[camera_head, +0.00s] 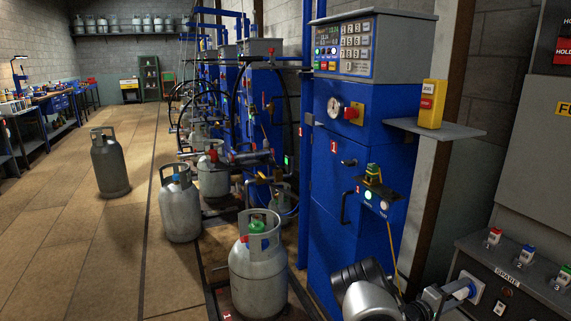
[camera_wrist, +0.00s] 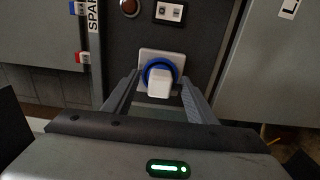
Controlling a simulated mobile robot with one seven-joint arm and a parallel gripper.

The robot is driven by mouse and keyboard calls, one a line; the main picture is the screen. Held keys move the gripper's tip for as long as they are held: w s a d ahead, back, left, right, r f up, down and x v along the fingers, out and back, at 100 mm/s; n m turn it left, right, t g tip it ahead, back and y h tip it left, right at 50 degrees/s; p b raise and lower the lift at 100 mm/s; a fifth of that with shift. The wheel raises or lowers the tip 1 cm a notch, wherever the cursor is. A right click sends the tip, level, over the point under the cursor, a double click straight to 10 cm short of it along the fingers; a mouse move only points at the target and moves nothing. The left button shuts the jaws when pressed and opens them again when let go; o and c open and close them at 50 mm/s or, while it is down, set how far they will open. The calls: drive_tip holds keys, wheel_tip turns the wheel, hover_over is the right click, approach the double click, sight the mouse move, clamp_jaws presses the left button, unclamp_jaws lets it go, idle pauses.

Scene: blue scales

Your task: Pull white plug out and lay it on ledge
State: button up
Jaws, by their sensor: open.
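The white plug (camera_wrist: 159,84) sits in a white wall socket plate (camera_wrist: 147,55) on the dark panel, with a blue ring around its base, in the wrist view. My gripper (camera_wrist: 160,90) is open, with one finger on each side of the plug and a gap visible on both sides. In the head view the socket plate (camera_head: 479,288) and my gripper (camera_head: 450,296) show at the lower right, but the plug is mostly hidden there by my gripper. A grey ledge (camera_head: 460,132) juts from the blue cabinet at the upper right.
A yellow box (camera_head: 432,104) with a red button stands on the ledge; bare surface shows beside it. The dark panel (camera_head: 520,290), marked SPARE, carries several coloured switches and a second socket (camera_wrist: 169,12). Grey gas cylinders (camera_head: 257,275) stand on the floor to the left.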

sight(456, 294)
clamp_jaws()
drive_tip(key=shift+a, duration=0.15)
drive_tip(key=shift+p+v, duration=1.35)
drive_tip(key=shift+v, duration=1.5)
